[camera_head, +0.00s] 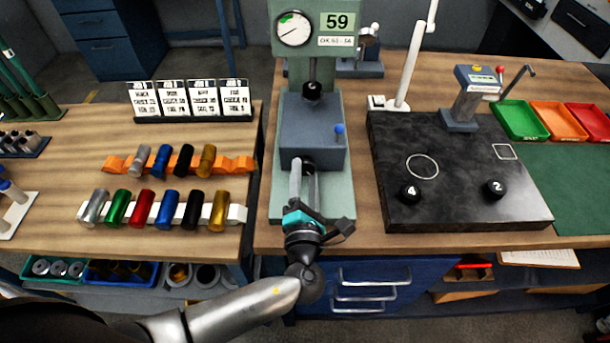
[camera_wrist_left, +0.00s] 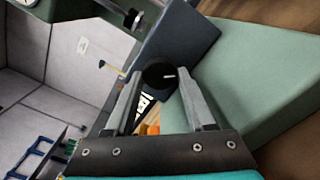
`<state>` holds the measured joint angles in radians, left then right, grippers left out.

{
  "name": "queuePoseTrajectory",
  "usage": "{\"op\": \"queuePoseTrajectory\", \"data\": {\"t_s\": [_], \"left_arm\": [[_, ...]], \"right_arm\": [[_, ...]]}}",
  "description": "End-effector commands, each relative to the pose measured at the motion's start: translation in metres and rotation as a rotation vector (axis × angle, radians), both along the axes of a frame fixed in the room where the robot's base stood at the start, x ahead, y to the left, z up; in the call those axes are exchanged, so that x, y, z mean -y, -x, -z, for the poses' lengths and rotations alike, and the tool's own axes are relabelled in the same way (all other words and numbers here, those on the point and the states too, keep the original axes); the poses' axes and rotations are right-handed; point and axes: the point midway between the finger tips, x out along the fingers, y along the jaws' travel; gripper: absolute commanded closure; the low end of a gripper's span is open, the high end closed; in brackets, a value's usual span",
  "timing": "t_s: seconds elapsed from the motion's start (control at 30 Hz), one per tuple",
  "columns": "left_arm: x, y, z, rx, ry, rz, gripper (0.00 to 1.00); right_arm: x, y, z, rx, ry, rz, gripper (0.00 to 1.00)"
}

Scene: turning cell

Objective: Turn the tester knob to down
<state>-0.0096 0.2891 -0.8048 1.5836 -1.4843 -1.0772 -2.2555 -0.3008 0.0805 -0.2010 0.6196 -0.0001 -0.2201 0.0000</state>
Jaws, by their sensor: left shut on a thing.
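The tester (camera_head: 335,185) is a green machine with a blue-grey block (camera_head: 318,110) on its front, a dial gauge (camera_head: 293,29) and a "59" label. My left gripper (camera_head: 303,165) reaches up to the front of the block from below. In the left wrist view, the round black tester knob (camera_wrist_left: 160,74) sits between the fingertips of my left gripper (camera_wrist_left: 158,80). The gripper is shut on the knob. A white mark on the knob's face points right in that view. In the head view the fingers partly hide the knob. My right gripper is not in view.
To the right is a black plate (camera_head: 455,150) with balls marked 4 and 2. To the left, coloured cylinders lie on orange (camera_head: 236,164) and white (camera_head: 237,213) racks. Blue drawers (camera_head: 350,285) are below.

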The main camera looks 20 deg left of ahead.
Motion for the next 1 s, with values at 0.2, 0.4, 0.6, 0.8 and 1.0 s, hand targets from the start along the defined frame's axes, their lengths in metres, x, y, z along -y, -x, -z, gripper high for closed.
{"op": "queuePoseTrajectory", "data": {"t_s": [0.2,0.4,0.6,0.8,1.0], "left_arm": [[-0.001,0.000,0.001,0.050,0.179,-0.003,1.00],[-0.001,0.000,0.001,0.103,0.364,-0.004,1.00],[-0.001,-0.001,0.002,0.156,0.545,-0.004,1.00],[0.000,-0.001,0.002,0.209,0.729,-0.004,1.00],[0.000,-0.001,0.002,0.262,0.911,-0.003,1.00]], "right_arm": [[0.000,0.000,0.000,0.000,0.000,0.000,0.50],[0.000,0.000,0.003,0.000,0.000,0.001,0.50],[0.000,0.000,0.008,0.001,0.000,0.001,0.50],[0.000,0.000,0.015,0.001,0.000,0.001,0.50],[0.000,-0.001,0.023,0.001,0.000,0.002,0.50]]}}
